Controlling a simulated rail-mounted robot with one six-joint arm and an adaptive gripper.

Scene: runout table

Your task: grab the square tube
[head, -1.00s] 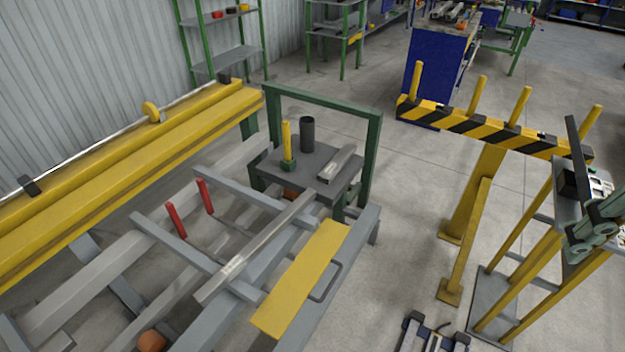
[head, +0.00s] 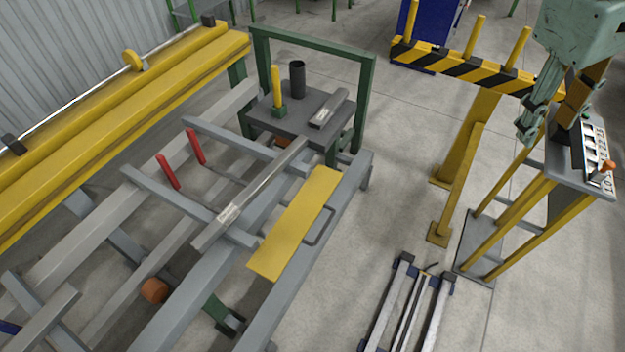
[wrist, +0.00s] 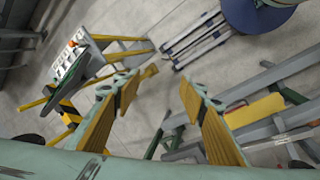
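A long, bare-metal square tube (head: 250,195) with a pale label lies slantwise across the grey runout table (head: 345,205), left of a yellow plate (head: 295,222). A shorter grey piece (head: 329,108) lies on the small dark table behind its far end. My gripper (head: 550,112) is at the upper right of the head view, in front of the control stand and well apart from the tube. In the wrist view my gripper (wrist: 168,82) is open, with nothing between its fingers.
A control stand (head: 565,180) on yellow legs and a black-and-yellow barrier (head: 465,68) with upright posts stand at right. A dark cylinder (head: 297,80) and a yellow post (head: 277,88) stand on the small table under a green frame (head: 368,90). Red pins (head: 167,171) rise at left.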

